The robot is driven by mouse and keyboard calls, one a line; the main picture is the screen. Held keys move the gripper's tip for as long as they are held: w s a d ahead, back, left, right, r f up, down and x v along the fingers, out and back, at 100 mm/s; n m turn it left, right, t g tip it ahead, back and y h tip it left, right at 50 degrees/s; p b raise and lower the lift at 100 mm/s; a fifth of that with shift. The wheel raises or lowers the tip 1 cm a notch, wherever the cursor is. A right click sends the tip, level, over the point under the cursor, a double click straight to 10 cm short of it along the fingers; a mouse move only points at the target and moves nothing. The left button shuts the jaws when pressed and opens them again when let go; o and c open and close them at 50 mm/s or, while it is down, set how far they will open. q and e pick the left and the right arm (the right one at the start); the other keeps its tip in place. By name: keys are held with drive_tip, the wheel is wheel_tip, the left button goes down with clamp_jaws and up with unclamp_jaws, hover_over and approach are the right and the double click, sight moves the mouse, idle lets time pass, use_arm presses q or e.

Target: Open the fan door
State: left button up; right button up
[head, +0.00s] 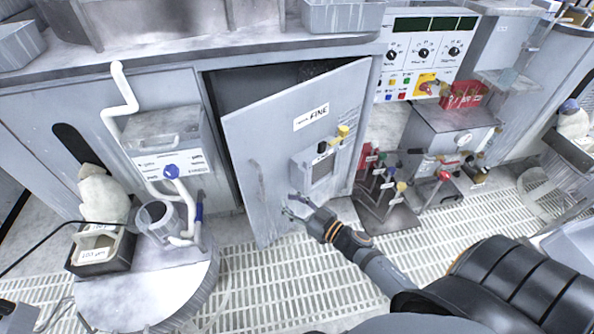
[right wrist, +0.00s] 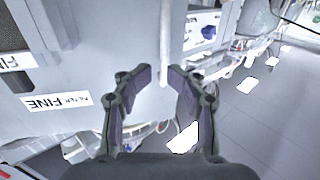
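The grey door (head: 285,125) carries a label reading FINE and stands ajar, with a dark gap along its top and left side. A vertical bar handle (head: 259,185) is on its left part. My right gripper (head: 291,206) is in front of the door's lower half, a little right of the handle. In the right wrist view my right gripper (right wrist: 160,76) has its fingers spread, and the pale handle bar (right wrist: 164,40) shows between the fingertips. I cannot tell whether a finger touches it. The door panel (right wrist: 90,65) also shows there.
Left of the door are a box unit with a blue knob (head: 170,171) and a round pale stand (head: 165,290) with a metal cup. To the right are a stand of coloured valves (head: 385,190) and a control panel (head: 424,52). Perforated floor (head: 290,290) lies in front.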

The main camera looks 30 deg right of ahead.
sight(262, 185)
drive_tip(key=x, duration=1)
drive_tip(key=shift+w+a+r, duration=0.15)
drive_tip(key=shift+a+r, duration=0.15)
drive_tip(key=shift+a, duration=0.25)
drive_tip(key=shift+c, duration=0.4)
clamp_jaws()
